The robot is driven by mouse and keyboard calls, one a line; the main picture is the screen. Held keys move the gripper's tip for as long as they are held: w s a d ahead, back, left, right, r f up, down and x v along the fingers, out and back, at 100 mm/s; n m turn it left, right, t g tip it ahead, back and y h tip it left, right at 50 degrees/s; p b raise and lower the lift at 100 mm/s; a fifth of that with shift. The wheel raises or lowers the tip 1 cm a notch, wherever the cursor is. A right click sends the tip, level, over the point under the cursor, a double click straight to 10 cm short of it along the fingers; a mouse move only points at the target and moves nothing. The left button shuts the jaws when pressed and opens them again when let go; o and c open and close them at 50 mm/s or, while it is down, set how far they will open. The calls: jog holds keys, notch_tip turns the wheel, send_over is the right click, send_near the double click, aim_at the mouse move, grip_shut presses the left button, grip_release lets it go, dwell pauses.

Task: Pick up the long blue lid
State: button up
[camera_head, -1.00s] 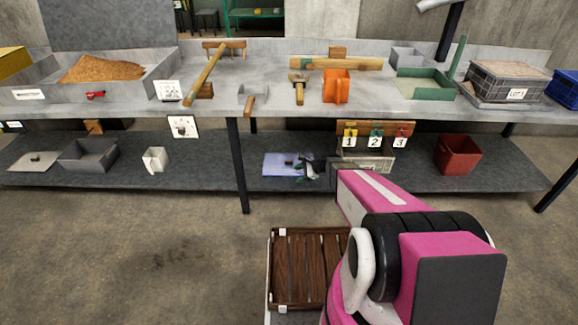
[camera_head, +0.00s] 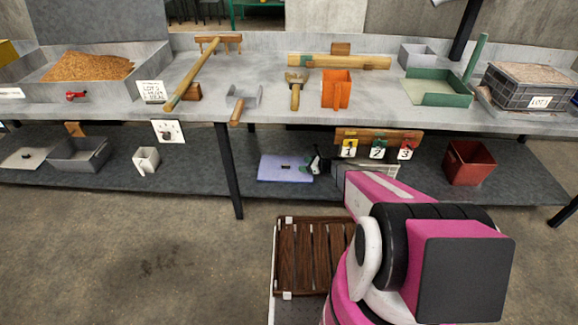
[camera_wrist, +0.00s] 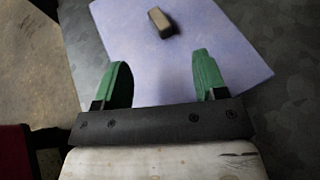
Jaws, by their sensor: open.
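The long blue lid (camera_head: 284,176) lies flat on the lower shelf, a pale blue-violet plate with a small dark handle block at its middle. In the wrist view the lid (camera_wrist: 215,50) fills the upper middle, and its handle (camera_wrist: 160,22) stands ahead of the fingertips. My gripper (camera_head: 314,160) is just right of the lid in the head view, at the end of my pink arm. In the wrist view my gripper (camera_wrist: 160,80) shows two green fingers spread apart with nothing between them. The fingers overlap the near part of the lid; the height gap is hard to tell.
A dark red bin (camera_head: 468,163) is farther right. The table leg (camera_head: 230,170) stands left of the lid.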

aim_at(289, 165)
jog(key=x, duration=1)
jog(key=shift+w+a+f, duration=0.2)
jog(key=shift+a+f, duration=0.05)
grip_shut()
